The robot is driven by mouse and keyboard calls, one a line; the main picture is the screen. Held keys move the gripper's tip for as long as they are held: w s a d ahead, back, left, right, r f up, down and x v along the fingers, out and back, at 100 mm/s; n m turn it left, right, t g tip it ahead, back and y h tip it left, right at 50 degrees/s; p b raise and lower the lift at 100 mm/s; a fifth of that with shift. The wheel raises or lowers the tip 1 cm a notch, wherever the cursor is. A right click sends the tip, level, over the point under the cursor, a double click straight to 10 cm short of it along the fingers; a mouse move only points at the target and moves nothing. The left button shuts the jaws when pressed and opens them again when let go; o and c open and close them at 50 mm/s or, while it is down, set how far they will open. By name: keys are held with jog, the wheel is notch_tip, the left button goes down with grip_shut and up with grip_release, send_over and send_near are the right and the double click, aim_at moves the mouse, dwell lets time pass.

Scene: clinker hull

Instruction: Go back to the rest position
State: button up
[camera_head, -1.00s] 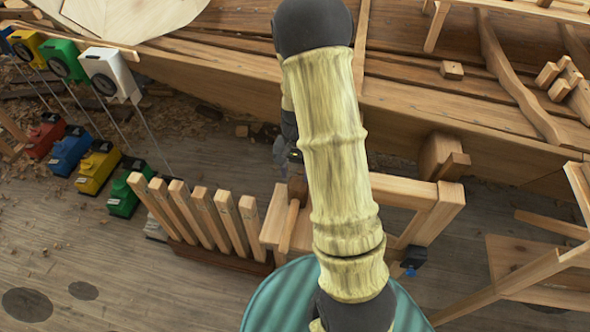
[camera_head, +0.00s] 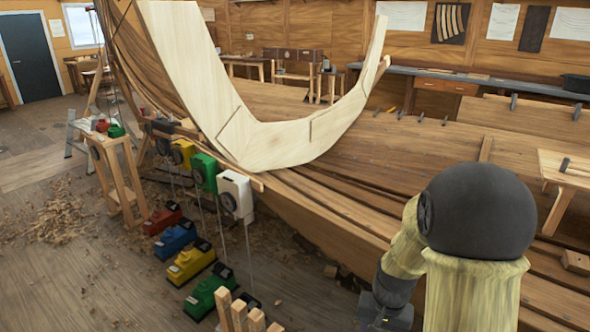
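My arm (camera_head: 470,245), with a dark joint and pale bamboo-patterned links, rises at the lower right of the head view. Its dark wrist part (camera_head: 388,300) hangs down beside it at the bottom, in front of the wooden hull (camera_head: 340,222). My gripper's fingers are not in view; they lie below the frame edge or behind the arm. I cannot see whether it holds anything.
A pale curved frame (camera_head: 270,140) stands in the hull. Red, blue, yellow and green boxes, such as the blue box (camera_head: 175,240), stand on the floor at left. A stepladder (camera_head: 80,130) stands farther back. Shavings (camera_head: 65,215) litter the otherwise open left floor.

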jog(key=s+a+r+n+t+p, duration=0.1)
jog(key=s+a+r+n+p, duration=0.1)
jog(key=r, duration=0.4)
jog(key=s+a+r+n+t+p, duration=0.1)
jog(key=s+r+n+p, duration=0.1)
jog(key=s+r, duration=0.3)
jog(key=shift+a+r+p, duration=0.35)
jog(key=shift+r+p, duration=0.1)
jog(key=shift+r, duration=0.35)
